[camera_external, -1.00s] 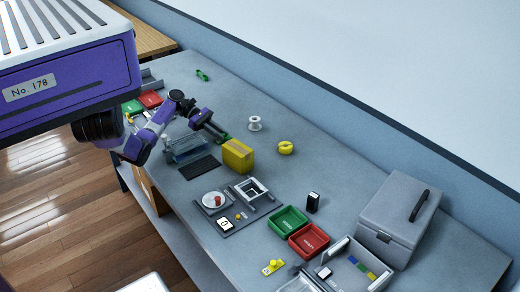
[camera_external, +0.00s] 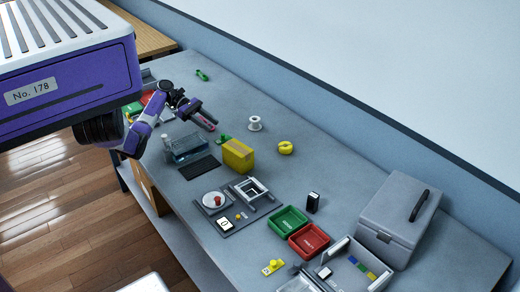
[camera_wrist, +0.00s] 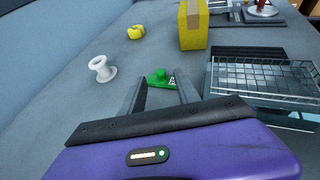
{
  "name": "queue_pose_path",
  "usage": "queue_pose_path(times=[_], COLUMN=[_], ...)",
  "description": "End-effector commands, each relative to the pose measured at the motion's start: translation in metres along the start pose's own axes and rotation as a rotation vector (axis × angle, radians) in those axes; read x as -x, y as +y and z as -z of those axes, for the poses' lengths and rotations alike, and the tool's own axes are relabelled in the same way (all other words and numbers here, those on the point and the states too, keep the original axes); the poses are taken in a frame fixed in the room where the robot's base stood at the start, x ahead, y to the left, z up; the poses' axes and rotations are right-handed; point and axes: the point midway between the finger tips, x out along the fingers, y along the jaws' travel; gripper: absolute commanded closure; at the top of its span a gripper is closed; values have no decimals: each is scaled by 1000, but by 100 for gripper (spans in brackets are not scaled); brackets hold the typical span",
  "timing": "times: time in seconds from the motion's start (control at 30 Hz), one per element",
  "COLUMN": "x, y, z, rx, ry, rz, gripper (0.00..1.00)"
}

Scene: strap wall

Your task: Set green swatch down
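The green swatch (camera_external: 222,140), a small flat piece with a round green knob, lies on the grey table just behind the yellow box. It also shows in the wrist view (camera_wrist: 161,78), beyond and between my fingertips. My gripper (camera_external: 209,121) is raised above the table, back from the swatch. In the wrist view my gripper (camera_wrist: 159,88) has its two fingers apart with nothing held between them.
The yellow box (camera_external: 238,155) stands close to the swatch. A wire basket (camera_wrist: 262,78) is to the right in the wrist view. A white spool (camera_external: 255,123) and yellow roll (camera_external: 285,147) stand nearby. Green (camera_external: 289,221) and red (camera_external: 309,240) trays lie farther along.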

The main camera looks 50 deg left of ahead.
Motion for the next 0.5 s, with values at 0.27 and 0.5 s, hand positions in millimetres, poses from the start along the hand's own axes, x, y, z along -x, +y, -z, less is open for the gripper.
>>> queue_pose_path(times=[0.27, 0.5], x=[48, 60], y=[1, 0], z=[0, 0], rx=[1, -1], ry=[1, 0], rz=[-2, 0], gripper=[62, 62])
